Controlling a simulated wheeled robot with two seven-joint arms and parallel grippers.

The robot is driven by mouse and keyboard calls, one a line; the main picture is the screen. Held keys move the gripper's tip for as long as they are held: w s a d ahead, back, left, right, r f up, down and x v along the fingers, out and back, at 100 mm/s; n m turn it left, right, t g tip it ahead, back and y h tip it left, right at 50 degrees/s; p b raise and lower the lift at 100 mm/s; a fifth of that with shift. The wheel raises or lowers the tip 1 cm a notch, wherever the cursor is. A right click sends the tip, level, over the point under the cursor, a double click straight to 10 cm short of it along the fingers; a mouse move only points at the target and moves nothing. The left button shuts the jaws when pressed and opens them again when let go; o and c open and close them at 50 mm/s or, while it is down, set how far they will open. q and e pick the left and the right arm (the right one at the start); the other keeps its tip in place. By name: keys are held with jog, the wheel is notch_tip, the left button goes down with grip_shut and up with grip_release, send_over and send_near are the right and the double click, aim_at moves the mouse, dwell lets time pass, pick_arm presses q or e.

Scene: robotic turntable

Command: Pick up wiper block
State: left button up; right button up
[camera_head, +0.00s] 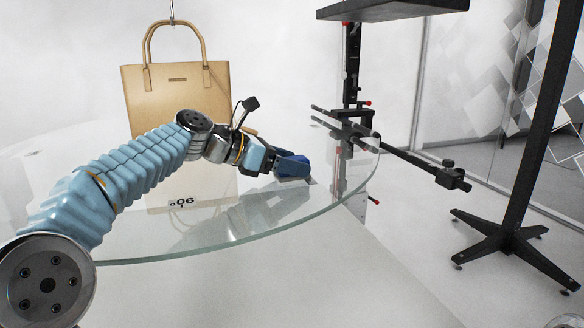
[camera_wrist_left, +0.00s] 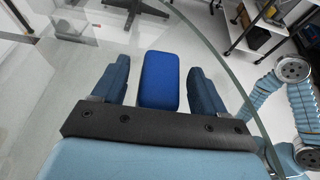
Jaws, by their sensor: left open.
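The wiper block, a bright blue block with rounded corners, lies on the glass turntable near its rim. In the left wrist view the wiper block (camera_wrist_left: 160,80) sits between the two dark blue fingers of my left gripper (camera_wrist_left: 157,67), with a visible gap on each side. In the head view my left gripper (camera_head: 294,169) is low over the right part of the turntable (camera_head: 240,236). There I cannot clearly tell the block from the fingers. The left gripper is open. My right gripper is not in view.
A beige handbag (camera_head: 170,98) hangs above the far side of the turntable. A black stand with rods (camera_head: 352,60) rises beyond the right rim, and its arm reaches right. A black pole on a cross-shaped foot (camera_head: 508,238) stands farther right.

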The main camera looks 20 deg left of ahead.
pick_arm(q)
jog(key=c, duration=1.1)
jog(key=shift+r, duration=0.1)
